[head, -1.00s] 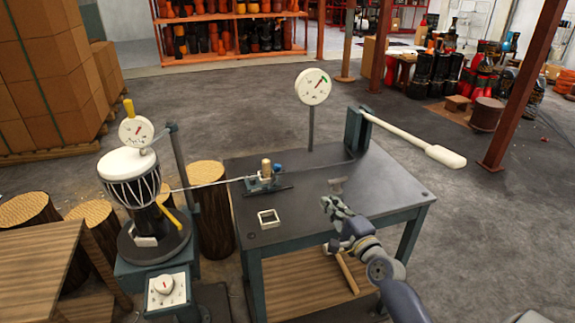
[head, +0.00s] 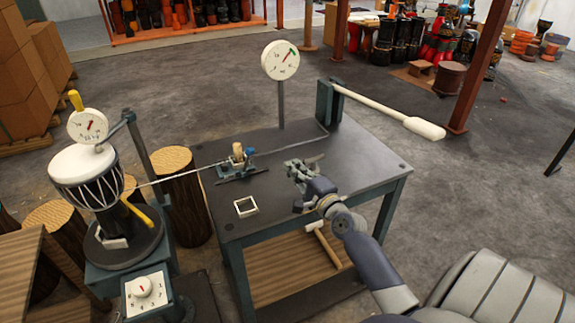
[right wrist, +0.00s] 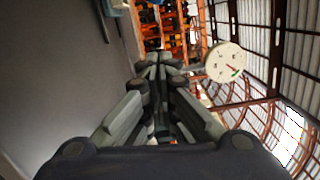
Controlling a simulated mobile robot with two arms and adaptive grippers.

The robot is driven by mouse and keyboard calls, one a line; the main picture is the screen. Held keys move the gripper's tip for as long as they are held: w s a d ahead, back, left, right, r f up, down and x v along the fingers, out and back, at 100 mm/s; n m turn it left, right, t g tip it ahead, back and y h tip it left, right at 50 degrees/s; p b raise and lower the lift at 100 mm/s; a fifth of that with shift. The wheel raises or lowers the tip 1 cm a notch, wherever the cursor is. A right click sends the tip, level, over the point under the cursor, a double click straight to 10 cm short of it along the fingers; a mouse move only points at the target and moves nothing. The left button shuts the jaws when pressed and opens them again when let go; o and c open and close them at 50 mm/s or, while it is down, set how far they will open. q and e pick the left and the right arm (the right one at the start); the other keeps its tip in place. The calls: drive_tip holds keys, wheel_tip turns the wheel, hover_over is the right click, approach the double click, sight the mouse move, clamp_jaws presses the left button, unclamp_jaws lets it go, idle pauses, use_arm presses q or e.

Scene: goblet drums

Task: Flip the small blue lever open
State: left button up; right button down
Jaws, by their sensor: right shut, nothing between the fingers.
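The small blue lever (head: 250,152) is on a clamp block (head: 236,166) with a tan peg, on the dark metal table (head: 300,205). A taut cord runs from the block to the drum side. My right gripper (head: 290,167) is over the table, to the right of the lever and apart from it. Its fingers are shut and empty, also in the right wrist view (right wrist: 153,60). A small blue part (right wrist: 117,4) shows at the top edge of that view; I cannot tell if it is the lever. My left gripper is out of view.
A dial on a post (head: 281,60) and a long white-handled lever (head: 390,110) stand at the table's back. A white square frame (head: 246,207) lies front left. A goblet drum (head: 88,175) with a gauge stands left. The tabletop around my gripper is mostly clear.

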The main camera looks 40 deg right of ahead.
sight(247, 161)
drive_tip(key=w, duration=0.5)
drive_tip(key=w+d, duration=0.1)
drive_tip(key=w, duration=0.1)
drive_tip(key=shift+w+d, duration=0.1)
drive_tip(key=shift+w, duration=0.25)
drive_tip(key=w+a, duration=0.1)
drive_tip(key=a+p, duration=0.1)
drive_tip(key=shift+w+a+r, duration=0.3)
drive_tip(key=shift+w, duration=0.05)
drive_tip(key=shift+w+a+p, duration=0.15)
drive_tip(key=shift+a+p, duration=0.15)
drive_tip(key=shift+a, duration=0.2)
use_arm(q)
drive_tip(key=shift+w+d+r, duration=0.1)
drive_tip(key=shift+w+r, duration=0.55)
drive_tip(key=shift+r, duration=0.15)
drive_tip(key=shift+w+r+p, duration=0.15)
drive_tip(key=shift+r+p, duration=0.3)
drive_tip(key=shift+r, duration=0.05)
use_arm(e)
drive_tip(key=shift+a+r+n, duration=0.2)
drive_tip(key=shift+a+n, duration=0.05)
drive_tip(key=shift+n, duration=0.15)
